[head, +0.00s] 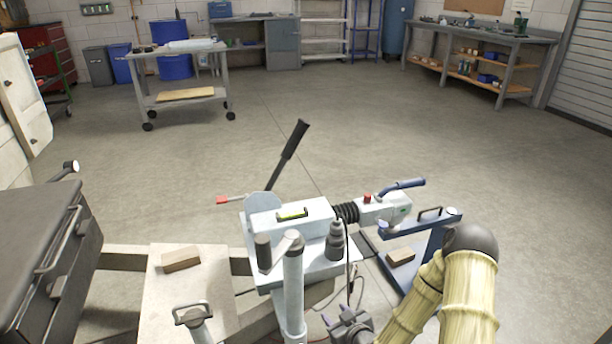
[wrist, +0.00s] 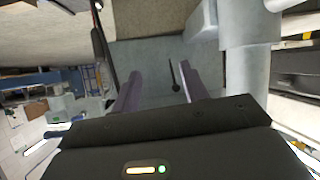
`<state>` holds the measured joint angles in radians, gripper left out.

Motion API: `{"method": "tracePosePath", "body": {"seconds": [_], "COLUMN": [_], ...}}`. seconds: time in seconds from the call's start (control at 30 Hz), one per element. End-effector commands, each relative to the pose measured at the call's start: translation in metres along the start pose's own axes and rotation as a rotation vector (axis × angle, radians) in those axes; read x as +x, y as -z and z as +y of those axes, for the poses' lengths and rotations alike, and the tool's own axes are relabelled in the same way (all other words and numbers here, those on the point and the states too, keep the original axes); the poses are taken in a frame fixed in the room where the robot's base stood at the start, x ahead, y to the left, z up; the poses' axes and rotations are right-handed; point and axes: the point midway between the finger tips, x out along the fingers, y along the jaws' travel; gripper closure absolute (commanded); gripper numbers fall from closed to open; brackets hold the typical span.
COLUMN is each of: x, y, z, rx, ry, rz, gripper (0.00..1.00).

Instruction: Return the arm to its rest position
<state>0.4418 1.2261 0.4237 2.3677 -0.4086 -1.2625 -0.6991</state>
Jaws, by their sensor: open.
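My arm (head: 468,290), in a pale yellow sleeve with a dark elbow, bends at the lower right of the head view. My gripper (head: 350,326) is low in the head view, just right of the grey upright post. In the wrist view my gripper (wrist: 158,88) shows two dark fingers spread apart with nothing between them. Beyond them lie a grey surface and a thin dark rod with a round end (wrist: 175,85). A thick pale grey post (wrist: 250,85) stands close to the right of the fingers.
The trailer coupling (head: 385,210), black brake lever (head: 290,150) and grey post (head: 294,290) crowd the space beside my arm. A blue stand (head: 425,245) is close by. A dark box (head: 45,240) stands at left. A wheeled cart (head: 185,95) is farther back; open floor (head: 460,150) lies beyond the trailer.

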Motion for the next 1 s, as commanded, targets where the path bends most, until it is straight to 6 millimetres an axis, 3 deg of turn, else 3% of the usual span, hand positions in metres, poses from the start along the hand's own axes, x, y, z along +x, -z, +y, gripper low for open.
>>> {"method": "tracePosePath", "body": {"seconds": [0.03, 0.27, 0.47, 0.8, 1.0], "x": [-0.005, -0.033, -0.069, -0.152, -0.208], "y": [0.01, 0.033, 0.059, 0.111, 0.14], "z": [0.003, 0.014, 0.024, 0.036, 0.031], "rx": [-0.02, -0.044, -0.029, 0.096, 0.222], "ry": [0.017, 0.057, 0.035, -0.083, -0.16], "rz": [-0.04, -0.253, -0.428, -0.669, -0.771], "gripper": [0.56, 0.56, 0.56, 0.56, 0.56]}}
